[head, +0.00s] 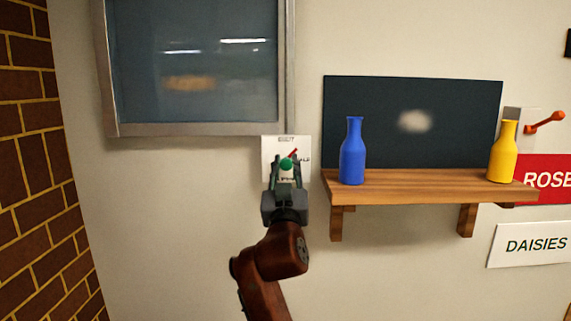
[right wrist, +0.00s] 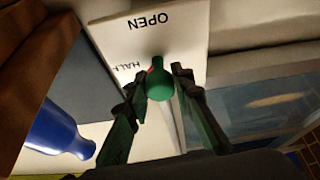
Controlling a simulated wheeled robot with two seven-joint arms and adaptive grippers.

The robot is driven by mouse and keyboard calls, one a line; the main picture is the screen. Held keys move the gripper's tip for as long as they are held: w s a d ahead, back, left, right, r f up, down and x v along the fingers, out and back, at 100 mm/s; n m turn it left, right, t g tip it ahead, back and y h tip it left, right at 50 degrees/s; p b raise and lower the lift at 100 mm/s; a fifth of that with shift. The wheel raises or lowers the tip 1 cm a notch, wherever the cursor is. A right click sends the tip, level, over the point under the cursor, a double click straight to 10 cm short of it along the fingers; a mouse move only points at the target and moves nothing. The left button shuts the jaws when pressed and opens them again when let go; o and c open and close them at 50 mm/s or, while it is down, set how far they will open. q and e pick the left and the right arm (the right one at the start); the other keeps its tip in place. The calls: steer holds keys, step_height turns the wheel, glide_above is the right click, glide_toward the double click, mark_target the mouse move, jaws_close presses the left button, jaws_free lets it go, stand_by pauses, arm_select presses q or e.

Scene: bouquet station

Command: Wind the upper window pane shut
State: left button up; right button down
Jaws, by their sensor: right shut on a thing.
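The window (head: 195,75) with a grey frame is on the wall at the upper left of the head view. Its top is cut off, and I cannot tell how far its pane stands open. Below its right corner is a white dial plate (head: 270,146); in the right wrist view the plate (right wrist: 180,42) reads OPEN and HALF. A green knob (head: 286,164) is in front of it, with a bit of red beside it. My right gripper (head: 285,174) is shut on this green knob (right wrist: 160,88), one finger on each side. My left gripper is not in view.
A wooden shelf (head: 430,182) right of the plate holds a blue bottle (head: 352,152) and a yellow bottle (head: 503,152) before a dark panel (head: 400,98). An orange lever (head: 545,122) is at the far right. A brick wall (head: 28,170) stands left.

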steer(key=n+y+p, duration=0.1)
steer(key=n, duration=0.2)
steer(key=n+y+p, duration=0.1)
steer(key=n+y, duration=0.1)
steer(key=n, duration=0.1)
steer(key=shift+d+r+n+g, duration=0.1)
steer(key=shift+r+n+g, duration=0.05)
steer(key=shift+n+g, duration=0.15)
steer(key=shift+n+g+y+p, duration=0.35)
steer(key=shift+n+y+p, duration=0.45)
steer(key=shift+n, duration=0.5)
steer(key=shift+n+g+y+p, duration=0.35)
steer(key=shift+n+y+p, duration=0.45)
steer(key=shift+n, duration=0.5)
steer(key=shift+f, duration=0.2)
steer(key=c, duration=1.7)
jaws_free()
steer(key=shift+o, duration=0.2)
steer(key=shift+s, duration=0.15)
steer(key=v, duration=1.1)
steer(key=shift+s, duration=0.35)
